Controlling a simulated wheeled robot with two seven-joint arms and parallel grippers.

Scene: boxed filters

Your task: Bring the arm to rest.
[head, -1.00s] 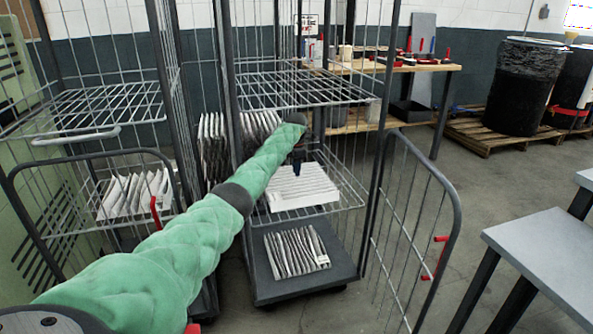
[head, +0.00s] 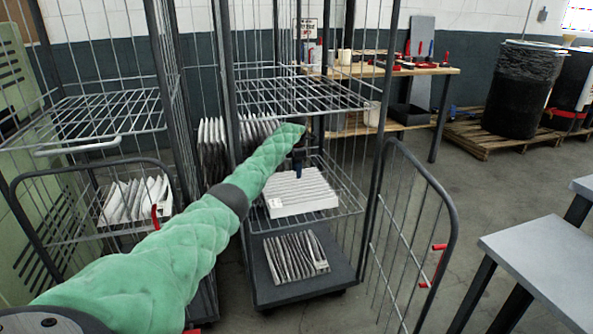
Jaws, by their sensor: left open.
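My left arm, in a green padded sleeve, reaches from the lower left into the middle wire cage trolley (head: 320,294). My left gripper (head: 297,168) is small and dark at its end, open, just above a white pleated filter (head: 300,197) on the trolley's middle shelf. I cannot tell whether its fingertips touch the filter. Another pleated filter (head: 295,256) lies on the trolley's bottom deck. My right gripper is not in view.
The trolley's wire door (head: 408,235) stands open to the right. A second cage (head: 100,112) with filters (head: 135,199) stands at left. A grey table (head: 550,262) is at right. A workbench (head: 420,69) and black bins (head: 522,90) stand behind. Floor between is clear.

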